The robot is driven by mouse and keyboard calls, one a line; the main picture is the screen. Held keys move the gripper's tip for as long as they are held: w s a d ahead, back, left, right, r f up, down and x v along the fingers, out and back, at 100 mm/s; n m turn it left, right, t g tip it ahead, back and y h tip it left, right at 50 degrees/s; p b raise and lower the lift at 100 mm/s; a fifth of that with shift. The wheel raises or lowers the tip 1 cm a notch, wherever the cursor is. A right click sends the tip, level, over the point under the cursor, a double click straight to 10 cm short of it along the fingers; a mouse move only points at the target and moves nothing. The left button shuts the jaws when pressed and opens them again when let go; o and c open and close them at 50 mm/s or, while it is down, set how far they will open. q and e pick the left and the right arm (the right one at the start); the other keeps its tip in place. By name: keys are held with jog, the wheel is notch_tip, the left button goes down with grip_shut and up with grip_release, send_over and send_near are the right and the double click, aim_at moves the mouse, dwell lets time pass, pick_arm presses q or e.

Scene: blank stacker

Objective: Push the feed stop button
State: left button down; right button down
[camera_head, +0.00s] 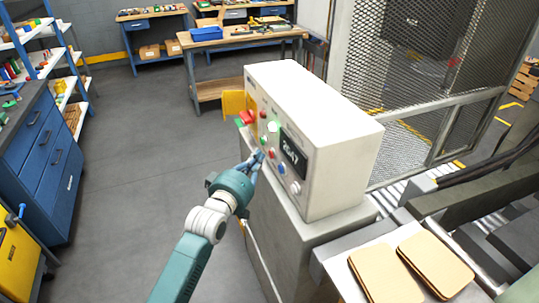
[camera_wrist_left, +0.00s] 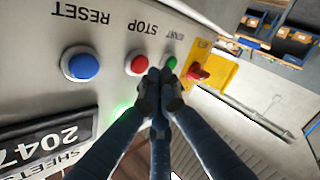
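The white control box (camera_head: 315,125) stands on a grey cabinet, with its button panel facing my left arm. In the left wrist view, the panel appears upside down. Its red button (camera_wrist_left: 136,65) is by the STOP label, between the blue RESET button (camera_wrist_left: 80,64) and a green button (camera_wrist_left: 171,63). My left gripper (camera_head: 257,157) is in front of the panel, and its fingers are drawn together with nothing between them. In the wrist view, the fingertips (camera_wrist_left: 160,76) overlap the panel between the red and green buttons, close to the red one. I cannot tell whether they touch. My right gripper is out of view.
A red mushroom button (camera_wrist_left: 199,73) on a yellow plate lies beside the green button. A 2047 display (camera_head: 293,157) is on the panel. Tan sheets (camera_head: 375,275) lie at the lower right, and a mesh guard (camera_head: 415,75) stands behind. The floor at left is clear.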

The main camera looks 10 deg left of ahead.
pick_arm(q)
jog(key=shift+d, duration=0.1)
jog(key=shift+w+d, duration=0.25)
jog(key=shift+d, duration=0.05)
jog(key=shift+w+d+r, duration=0.1)
jog(key=shift+w+d, duration=0.15)
jog(key=shift+d, duration=0.15)
dwell(1.0)
jog(key=shift+a, duration=0.1)
jog(key=shift+s+a+p, duration=0.55)
jog(key=shift+a+p, duration=0.05)
jog(key=shift+a, duration=0.05)
